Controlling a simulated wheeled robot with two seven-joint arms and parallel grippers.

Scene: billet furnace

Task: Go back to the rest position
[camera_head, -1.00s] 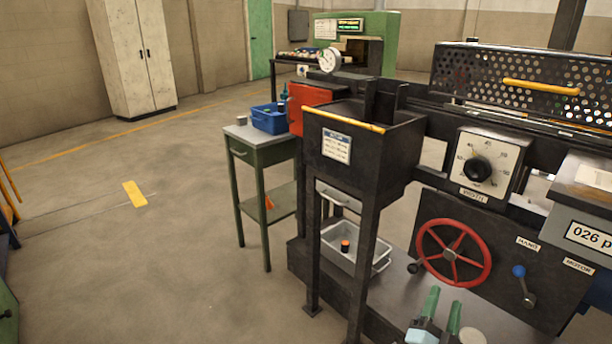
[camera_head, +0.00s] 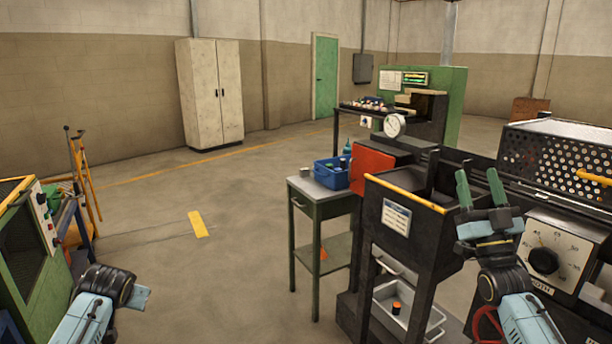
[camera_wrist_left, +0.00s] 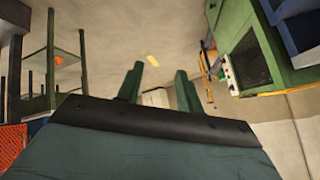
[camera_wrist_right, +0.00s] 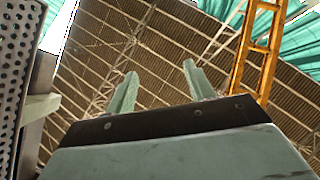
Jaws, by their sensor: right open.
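My right gripper (camera_head: 478,178) is raised with its two green fingers pointing up and apart, in front of the black machine at the right of the head view. In the right wrist view its fingers (camera_wrist_right: 158,80) stand apart with nothing between them, against the roof. My left arm is at the lower left of the head view, its fingers not clearly seen there. In the left wrist view the left gripper's fingers (camera_wrist_left: 157,85) stand apart and empty, with floor and a pale cabinet beyond.
A green side table (camera_head: 317,204) bears a blue bin (camera_head: 330,174). A black machine stand (camera_head: 395,232) has a grey tray (camera_head: 410,318) low down. A green machine (camera_head: 44,256) stands at the left, beside a yellow-orange frame (camera_head: 83,180). The floor between is open.

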